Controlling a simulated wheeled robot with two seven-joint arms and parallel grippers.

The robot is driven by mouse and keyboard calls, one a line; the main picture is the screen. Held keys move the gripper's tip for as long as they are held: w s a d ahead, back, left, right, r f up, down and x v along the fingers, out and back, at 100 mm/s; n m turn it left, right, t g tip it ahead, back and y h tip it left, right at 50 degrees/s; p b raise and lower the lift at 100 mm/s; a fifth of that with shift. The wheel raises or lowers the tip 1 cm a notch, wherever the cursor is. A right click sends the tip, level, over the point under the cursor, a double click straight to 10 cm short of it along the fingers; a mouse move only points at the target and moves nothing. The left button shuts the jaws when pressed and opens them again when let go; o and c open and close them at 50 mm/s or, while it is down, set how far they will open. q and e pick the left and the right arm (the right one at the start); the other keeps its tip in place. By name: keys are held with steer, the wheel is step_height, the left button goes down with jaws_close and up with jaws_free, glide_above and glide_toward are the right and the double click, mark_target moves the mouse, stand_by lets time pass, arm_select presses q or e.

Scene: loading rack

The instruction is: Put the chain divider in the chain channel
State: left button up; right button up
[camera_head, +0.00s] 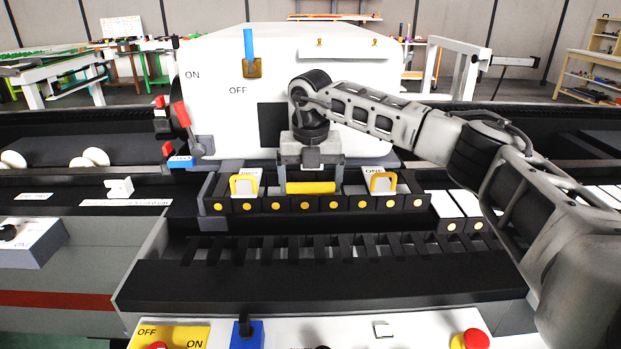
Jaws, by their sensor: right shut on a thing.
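My right gripper (310,180) points down at the middle of the view. It is shut on a yellow bar (311,188), which I take as the grip of the chain divider. In front lies a black channel with a row of slots (330,245), which may be the chain channel. It looks empty where it shows. My left gripper is not in view.
A white machine housing (340,60) stands behind my right gripper. White blocks (458,205) lie to the right. A control panel with a red button (471,340) is at the front edge.

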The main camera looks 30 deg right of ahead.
steer(key=shift+f, duration=0.2)
steer(key=o, duration=0.8)
steer(key=shift+c, duration=0.2)
steer(key=shift+r, duration=0.1)
step_height(320, 180, up, 13)
steer(key=s, duration=0.1)
steer(key=shift+s+a, duration=0.15)
steer(key=shift+a, duration=0.3)
